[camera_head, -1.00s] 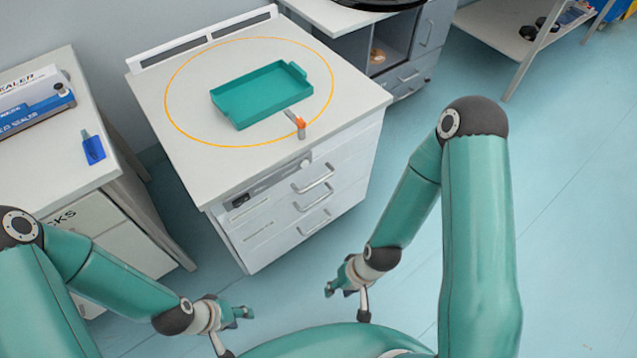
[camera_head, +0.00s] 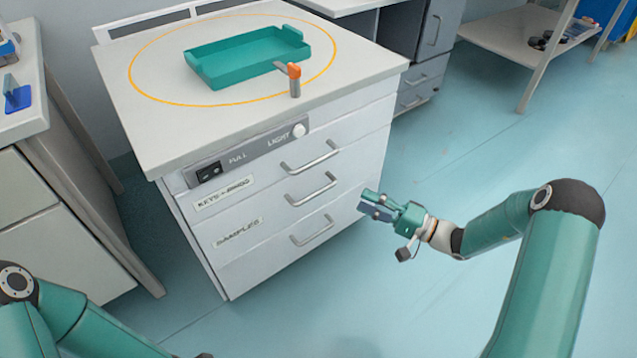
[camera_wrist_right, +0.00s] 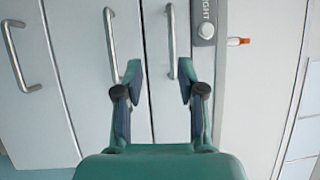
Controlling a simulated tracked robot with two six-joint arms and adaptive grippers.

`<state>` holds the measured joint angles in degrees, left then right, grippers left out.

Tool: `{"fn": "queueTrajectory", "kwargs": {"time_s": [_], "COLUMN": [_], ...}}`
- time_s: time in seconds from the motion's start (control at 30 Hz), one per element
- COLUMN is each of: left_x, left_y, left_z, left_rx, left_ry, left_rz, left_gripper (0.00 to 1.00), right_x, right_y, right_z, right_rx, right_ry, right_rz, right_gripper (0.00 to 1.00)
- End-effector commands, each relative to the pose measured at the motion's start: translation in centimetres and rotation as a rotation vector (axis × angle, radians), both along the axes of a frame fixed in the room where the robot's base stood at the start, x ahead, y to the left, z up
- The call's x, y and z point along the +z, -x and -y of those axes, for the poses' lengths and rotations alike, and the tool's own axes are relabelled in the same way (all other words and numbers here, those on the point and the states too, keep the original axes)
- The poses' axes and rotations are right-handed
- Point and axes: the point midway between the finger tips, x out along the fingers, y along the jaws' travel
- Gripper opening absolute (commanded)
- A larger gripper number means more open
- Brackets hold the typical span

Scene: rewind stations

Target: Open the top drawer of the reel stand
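The reel stand appears to be the white drawer cabinet (camera_head: 262,215) in the middle of the head view. Its drawers look shut, including the top drawer, whose bar handle (camera_head: 311,157) sits just below the grey switch panel (camera_head: 247,155). My right gripper (camera_head: 370,206) is open and empty, to the right of the cabinet front and apart from it. In the right wrist view, the open fingers (camera_wrist_right: 160,82) point at the drawer fronts, and the top drawer's handle (camera_wrist_right: 171,40) shows beyond and between them. My left gripper is out of view; only part of its arm shows at lower left.
A teal tray (camera_head: 250,75) and an orange-tipped grey piece (camera_head: 294,80) are on the cabinet top, inside or near an orange ring. Another cabinet (camera_head: 50,225) stands at the left. A low shelf (camera_head: 508,40) stands at the back right. The floor in front is clear.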

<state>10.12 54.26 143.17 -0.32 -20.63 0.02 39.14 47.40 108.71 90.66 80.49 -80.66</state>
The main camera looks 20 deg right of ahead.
Motion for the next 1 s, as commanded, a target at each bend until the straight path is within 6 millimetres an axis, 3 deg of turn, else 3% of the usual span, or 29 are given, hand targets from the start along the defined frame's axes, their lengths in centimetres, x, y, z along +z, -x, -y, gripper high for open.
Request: {"fn": "queueTrajectory", "kwargs": {"time_s": [0.1, 0.27, 1.0], "left_x": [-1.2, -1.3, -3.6], "left_y": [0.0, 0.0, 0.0], "left_z": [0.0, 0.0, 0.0], "left_rx": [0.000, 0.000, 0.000], "left_ry": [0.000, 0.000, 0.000], "left_rz": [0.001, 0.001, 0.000], "left_gripper": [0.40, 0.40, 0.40], "right_x": [0.3, 1.0, 3.3], "right_y": [-0.8, -1.7, -11.7], "right_z": [1.8, 1.4, -8.1], "right_rx": [-0.063, -0.073, -0.072], "right_ry": [-0.008, -0.010, -0.009], "right_rz": [0.079, 0.099, 0.094], "right_gripper": [0.39, 0.39, 0.39]}}
